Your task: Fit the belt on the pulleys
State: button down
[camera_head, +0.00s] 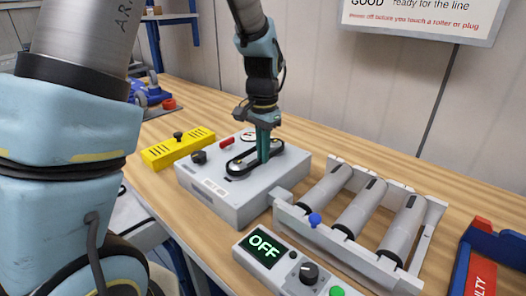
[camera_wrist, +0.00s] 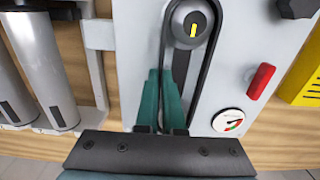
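The black belt (camera_head: 231,173) lies as a long loop on top of the grey drive box (camera_head: 214,190). In the wrist view the belt (camera_wrist: 205,68) curves around one grey pulley (camera_wrist: 188,14) with a yellow mark on its hub. My gripper (camera_head: 263,160) points down at the belt between the loop's two ends. In the wrist view the teal fingertips of my gripper (camera_wrist: 160,72) are close together, and one strand of the belt runs between them. The other strand passes to the right of the fingers. The second pulley is hidden by my gripper in the wrist view.
Three rollers (camera_head: 361,208) in a grey frame stand right of the box. A control panel (camera_head: 267,249) in front reads OFF. A yellow block (camera_head: 178,148) sits left of the box. A red handle (camera_wrist: 261,81) and a gauge (camera_wrist: 228,122) are near the belt. A blue-and-red holder (camera_head: 482,270) stands far right.

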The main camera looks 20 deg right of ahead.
jog(key=shift+f, duration=0.25)
dwell(0.5)
jog(key=c, duration=1)
grip_release()
jog(key=shift+o, duration=0.2)
jog(key=shift+r, duration=0.2)
jog(key=shift+r+p, duration=2.8)
jog(key=shift+r, duration=0.55)
jog(key=s+a+r+n+t, duration=0.1)
jog(key=s+a+n, duration=0.2)
jog(key=a+n, duration=0.8)
jog(key=a, duration=1.7)
jog(key=shift+s+t, duration=0.15)
jog(key=shift+t, duration=0.15)
